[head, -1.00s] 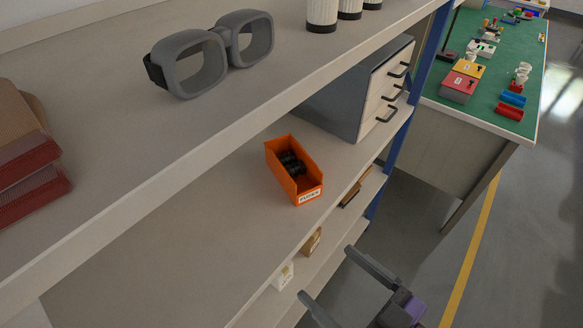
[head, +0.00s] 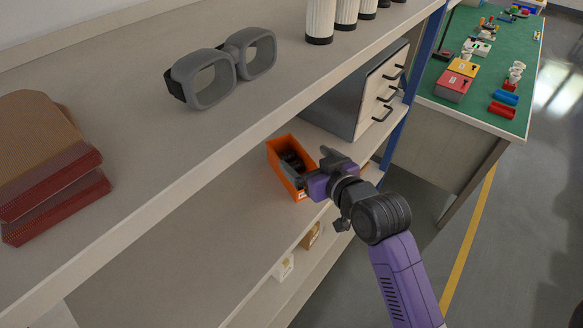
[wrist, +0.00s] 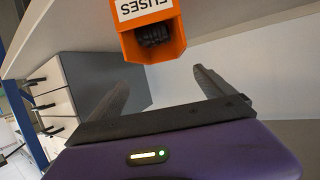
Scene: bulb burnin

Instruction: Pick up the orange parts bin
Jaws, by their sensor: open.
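The orange parts bin (head: 281,152) stands on the middle shelf in the head view, with dark parts inside. Its front right side is partly hidden by my gripper (head: 322,163). In the wrist view the bin (wrist: 177,48) is at the top centre, with a white label reading "FUSES" on its front. My gripper (wrist: 160,92) is open and empty, its two fingers spread apart. The bin appears beyond the fingertips, near the gap between them; I cannot tell whether anything touches.
A grey drawer cabinet (head: 352,98) stands right of the bin on the same shelf. The upper shelf (head: 190,140) overhangs the bin's shelf and carries grey goggles (head: 213,82). A blue post (head: 402,125) is at the shelf's right end. Small boxes (head: 284,267) sit on a lower shelf.

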